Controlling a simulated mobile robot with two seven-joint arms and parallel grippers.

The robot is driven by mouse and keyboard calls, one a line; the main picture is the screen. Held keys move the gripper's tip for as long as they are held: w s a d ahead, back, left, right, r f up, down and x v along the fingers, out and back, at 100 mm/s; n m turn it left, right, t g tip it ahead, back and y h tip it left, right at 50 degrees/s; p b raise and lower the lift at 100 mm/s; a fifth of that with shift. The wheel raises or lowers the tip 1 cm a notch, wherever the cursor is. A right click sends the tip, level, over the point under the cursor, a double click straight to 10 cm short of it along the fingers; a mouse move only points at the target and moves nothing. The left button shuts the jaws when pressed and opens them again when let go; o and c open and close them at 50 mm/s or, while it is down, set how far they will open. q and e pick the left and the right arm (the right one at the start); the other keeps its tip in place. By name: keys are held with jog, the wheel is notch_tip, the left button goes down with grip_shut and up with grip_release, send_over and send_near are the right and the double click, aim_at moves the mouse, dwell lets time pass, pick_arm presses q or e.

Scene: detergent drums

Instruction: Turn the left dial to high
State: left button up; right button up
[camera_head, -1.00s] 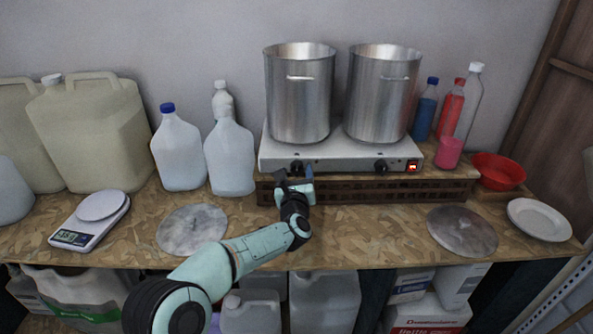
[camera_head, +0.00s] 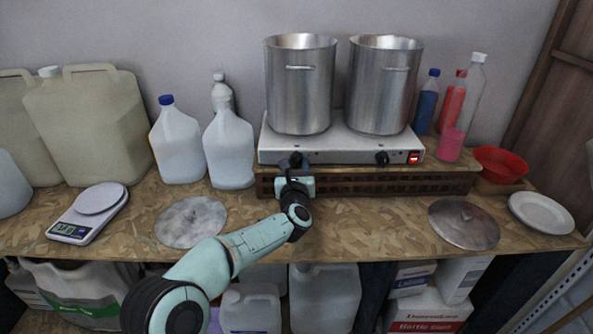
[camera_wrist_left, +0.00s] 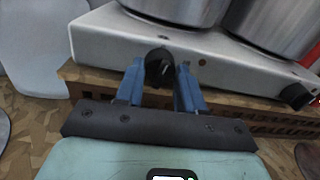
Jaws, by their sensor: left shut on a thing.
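The left dial (camera_wrist_left: 159,64) is a black knob on the front face of the silver two-burner hot plate (camera_head: 340,152). My left gripper (camera_wrist_left: 160,84) has its two blue fingers on either side of this knob and is shut on it. In the head view the left gripper (camera_head: 295,168) reaches up to the front of the hot plate and partly hides the knob. The right dial (camera_head: 382,158) is black and free, and it also shows in the wrist view (camera_wrist_left: 295,96). I cannot read any dial markings. My right gripper is not in view.
Two steel pots (camera_head: 300,85) stand on the hot plate, which rests on a low wooden rack (camera_head: 400,184). A lit red switch (camera_head: 414,158) sits at its right. Plastic jugs (camera_head: 229,150) stand left.

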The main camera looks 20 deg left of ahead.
pick_arm(q)
jog(key=shift+m+b, duration=0.5)
jog(key=shift+m, duration=0.3)
jog(key=shift+r+m, duration=0.1)
jog(key=shift+m, duration=0.9)
jog(key=m, duration=0.4)
jog(key=shift+r, duration=0.1)
jog(key=shift+d+m+g+y+p, duration=0.15)
jog(key=shift+m+p, duration=0.25)
jog(key=shift+m, duration=0.7)
jog(key=shift+a+m+g+y+p, duration=0.15)
jog(key=shift+m+p, duration=0.25)
jog(key=shift+m, duration=0.7)
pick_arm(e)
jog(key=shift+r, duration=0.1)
pick_arm(q)
jog(key=shift+d, duration=0.1)
jog(key=o, duration=1)
jog(key=shift+o, duration=0.2)
jog(key=b+v, duration=0.3)
jog(key=v, duration=1)
jog(key=shift+s+b, duration=0.2)
jog(key=shift+b, duration=0.15)
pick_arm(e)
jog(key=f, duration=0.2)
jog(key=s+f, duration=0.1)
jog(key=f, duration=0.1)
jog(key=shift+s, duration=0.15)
